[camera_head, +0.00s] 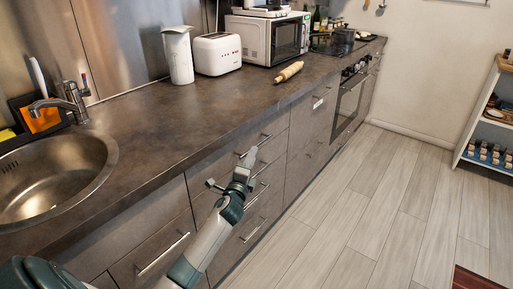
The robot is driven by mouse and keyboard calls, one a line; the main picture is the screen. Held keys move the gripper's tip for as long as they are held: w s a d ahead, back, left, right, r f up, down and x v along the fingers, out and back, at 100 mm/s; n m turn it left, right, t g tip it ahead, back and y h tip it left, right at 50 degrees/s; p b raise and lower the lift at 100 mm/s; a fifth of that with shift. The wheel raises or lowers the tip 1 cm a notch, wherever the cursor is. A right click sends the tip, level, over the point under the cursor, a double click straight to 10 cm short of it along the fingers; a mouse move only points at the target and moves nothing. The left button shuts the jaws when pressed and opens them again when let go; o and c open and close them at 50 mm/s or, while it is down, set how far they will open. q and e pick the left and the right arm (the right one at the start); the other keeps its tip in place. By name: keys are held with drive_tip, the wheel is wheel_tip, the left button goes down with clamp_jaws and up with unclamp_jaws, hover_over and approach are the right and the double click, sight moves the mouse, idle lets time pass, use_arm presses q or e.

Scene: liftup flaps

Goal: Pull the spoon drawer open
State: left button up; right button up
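A stack of grey-brown drawers (271,150) with horizontal bar handles is built in under the worktop, in the middle of the head view. The top drawer's handle (263,138) is just beyond my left gripper (231,169). The drawer fronts look flush and closed. No label shows which one is the spoon drawer. My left gripper is in front of the stack, its fingers apart and nothing seen between them. One finger overlaps the top handle's near end in the picture; I cannot tell whether they touch. My arm hides part of the lower fronts. My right gripper is not in view.
The dark worktop (180,120) carries a white jug (178,55), a toaster (217,54), a microwave (268,39) and a rolling pin (289,71). A sink (60,175) is at left. An oven (348,103) is farther along.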

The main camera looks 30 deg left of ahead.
sight(257, 145)
use_arm(q)
drive_tip(key=x, duration=0.6)
drive_tip(key=shift+w, duration=0.4)
drive_tip(key=shift+c, duration=0.7)
clamp_jaws()
